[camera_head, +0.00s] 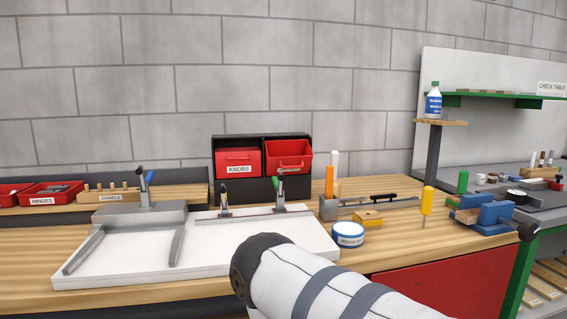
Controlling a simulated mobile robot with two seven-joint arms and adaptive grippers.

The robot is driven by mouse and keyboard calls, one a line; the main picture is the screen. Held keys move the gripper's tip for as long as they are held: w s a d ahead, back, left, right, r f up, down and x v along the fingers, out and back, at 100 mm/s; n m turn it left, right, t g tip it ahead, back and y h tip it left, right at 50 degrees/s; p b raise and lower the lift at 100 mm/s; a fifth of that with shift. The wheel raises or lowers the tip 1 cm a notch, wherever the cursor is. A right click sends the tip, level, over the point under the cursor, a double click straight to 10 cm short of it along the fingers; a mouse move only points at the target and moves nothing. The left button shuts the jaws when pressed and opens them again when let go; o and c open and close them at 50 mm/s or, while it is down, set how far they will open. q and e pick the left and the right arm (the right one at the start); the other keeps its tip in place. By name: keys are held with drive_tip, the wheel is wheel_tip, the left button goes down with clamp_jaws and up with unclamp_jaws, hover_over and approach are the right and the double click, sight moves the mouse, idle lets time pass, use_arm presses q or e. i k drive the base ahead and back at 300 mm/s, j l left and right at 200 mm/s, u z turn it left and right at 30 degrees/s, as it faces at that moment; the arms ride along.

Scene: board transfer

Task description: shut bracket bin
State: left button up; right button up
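The black bin rack (262,137) stands against the wall at the back of the bench and holds two red bins side by side. The right bin (291,160) is tilted forward with its top open; its label is too small to read, and I take it as the bracket bin. The left bin (238,158), labelled KNOBS, sits further back and looks shut. One of my arms reaches in from the bottom right, low in front of the bench, but its gripper is not seen. My other gripper is out of view too.
A white board (215,255) with clamps and metal bars lies in front of the rack. A white and blue tub (348,234), an orange-handled tool (329,182) and a yellow screwdriver (427,200) stand to the right. A red HINGES bin (52,193) is at the left.

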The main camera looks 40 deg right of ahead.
sight(288, 161)
drive_tip(key=z, duration=1.4)
